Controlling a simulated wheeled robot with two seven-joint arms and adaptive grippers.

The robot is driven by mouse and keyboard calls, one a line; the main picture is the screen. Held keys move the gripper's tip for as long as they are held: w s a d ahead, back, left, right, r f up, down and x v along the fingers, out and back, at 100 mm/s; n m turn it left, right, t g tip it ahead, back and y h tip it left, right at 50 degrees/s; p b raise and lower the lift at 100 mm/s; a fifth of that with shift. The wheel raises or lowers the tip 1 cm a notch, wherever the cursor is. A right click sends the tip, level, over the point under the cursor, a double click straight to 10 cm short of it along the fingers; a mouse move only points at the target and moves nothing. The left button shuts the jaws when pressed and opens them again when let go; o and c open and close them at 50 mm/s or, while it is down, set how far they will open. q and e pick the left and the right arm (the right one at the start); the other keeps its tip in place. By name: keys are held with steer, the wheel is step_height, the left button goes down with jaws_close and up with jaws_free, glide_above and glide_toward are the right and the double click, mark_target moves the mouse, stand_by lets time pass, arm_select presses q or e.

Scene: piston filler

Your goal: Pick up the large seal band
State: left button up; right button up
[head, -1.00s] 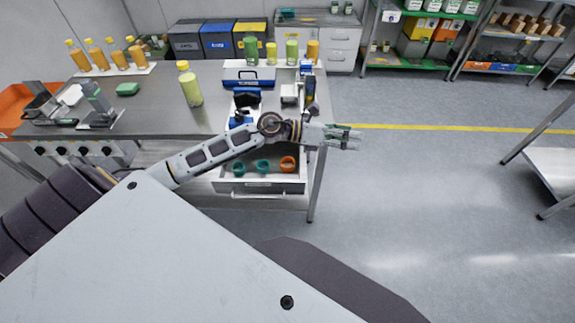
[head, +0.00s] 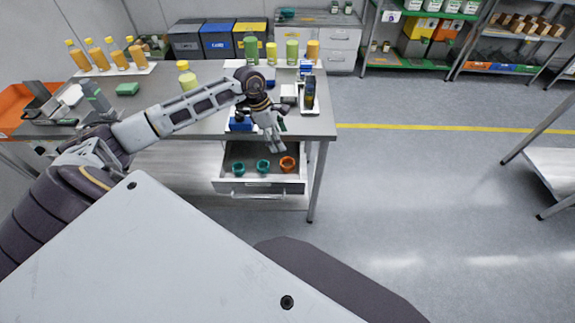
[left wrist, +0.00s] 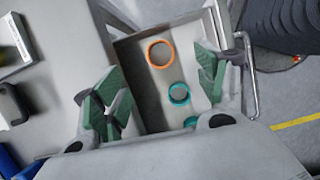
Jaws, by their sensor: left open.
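Three seal bands lie apart in the open drawer (head: 255,184). The orange band (head: 287,165) is at the right in the head view and looks the largest, so I take it as the large seal band. The two teal bands (head: 263,167) (head: 238,169) are to its left. My left gripper (head: 275,145) is open and empty, pointing down above the drawer's right part. In the left wrist view, the orange band (left wrist: 160,68) shows beyond the open green-padded fingers (left wrist: 160,88), with a teal band (left wrist: 180,103) nearer. My right gripper is not in view.
The steel worktop (head: 160,120) is above the drawer. The drawer handle (head: 258,196) sticks out at the front. The floor to the right is clear.

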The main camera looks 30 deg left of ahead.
arm_select(q)
steer(key=a, duration=0.1)
glide_toward(286, 161)
steer(key=d, duration=0.2)
steer(key=s+d, duration=0.1)
steer(key=shift+s+f, duration=0.15)
steer(key=shift+f, duration=0.5)
steer(key=shift+d+f+p, duration=0.1)
steer(key=shift+p, duration=0.2)
steer(key=shift+d+f, duration=0.15)
steer(key=shift+f, duration=0.45)
steer(key=shift+p+x, duration=0.3)
steer(key=shift+x, duration=0.45)
steer(key=shift+w+d+f, duration=0.1)
steer(key=shift+w+f, duration=0.15)
steer(key=shift+f, duration=0.45)
steer(key=shift+d+f, duration=0.1)
steer(key=shift+f, duration=0.3)
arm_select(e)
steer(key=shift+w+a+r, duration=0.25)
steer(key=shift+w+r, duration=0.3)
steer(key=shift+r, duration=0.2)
